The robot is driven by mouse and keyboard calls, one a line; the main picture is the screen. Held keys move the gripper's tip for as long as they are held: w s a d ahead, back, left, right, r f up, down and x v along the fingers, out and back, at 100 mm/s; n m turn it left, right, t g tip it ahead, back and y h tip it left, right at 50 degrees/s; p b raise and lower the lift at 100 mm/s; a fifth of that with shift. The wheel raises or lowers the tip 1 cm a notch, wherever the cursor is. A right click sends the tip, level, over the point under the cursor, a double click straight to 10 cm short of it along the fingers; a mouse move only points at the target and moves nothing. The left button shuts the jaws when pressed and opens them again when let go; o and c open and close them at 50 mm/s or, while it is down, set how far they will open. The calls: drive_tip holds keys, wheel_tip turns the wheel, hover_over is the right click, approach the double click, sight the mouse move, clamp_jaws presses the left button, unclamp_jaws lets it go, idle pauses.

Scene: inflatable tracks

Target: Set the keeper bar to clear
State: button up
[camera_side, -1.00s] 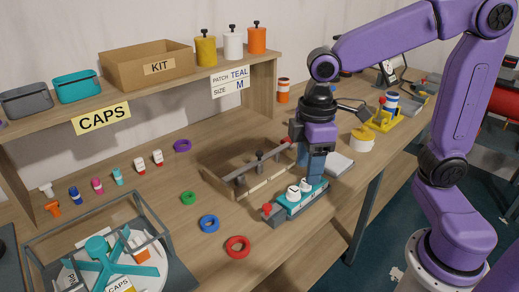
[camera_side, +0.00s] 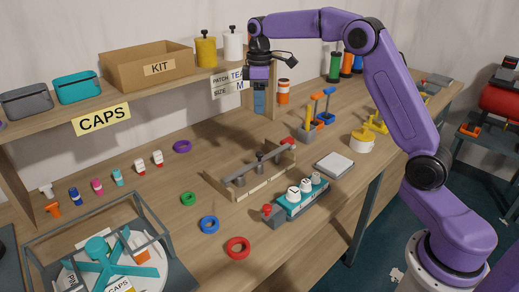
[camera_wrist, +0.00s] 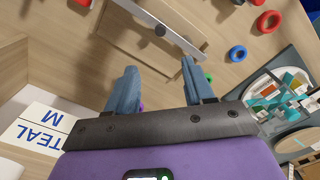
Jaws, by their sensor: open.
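A long grey bar, which looks like the keeper bar (camera_side: 241,172), runs along a shallow wooden tray on the bench, with a dark knob near its middle and a red piece at its far end. In the wrist view the grey bar (camera_wrist: 180,41) crosses the top, its dark knob near the centre. I cannot tell its setting. My gripper (camera_side: 259,106) is open and empty, high above the back of the tray near the shelf sign. In the wrist view its two blue fingers (camera_wrist: 160,78) stand apart with nothing between them.
A teal block (camera_side: 300,198) with white caps and a red-knobbed end stands in front of the tray. A grey pad (camera_side: 334,164) lies to its right. Coloured rings (camera_side: 209,224) lie to the left. The shelf (camera_side: 150,92) and its TEAL M sign (camera_side: 226,84) are close to my gripper.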

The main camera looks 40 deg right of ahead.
sight(259, 152)
wheel_tip(259, 152, down, 17)
drive_tip(key=shift+r, duration=0.15)
idle(0.4)
clamp_jaws()
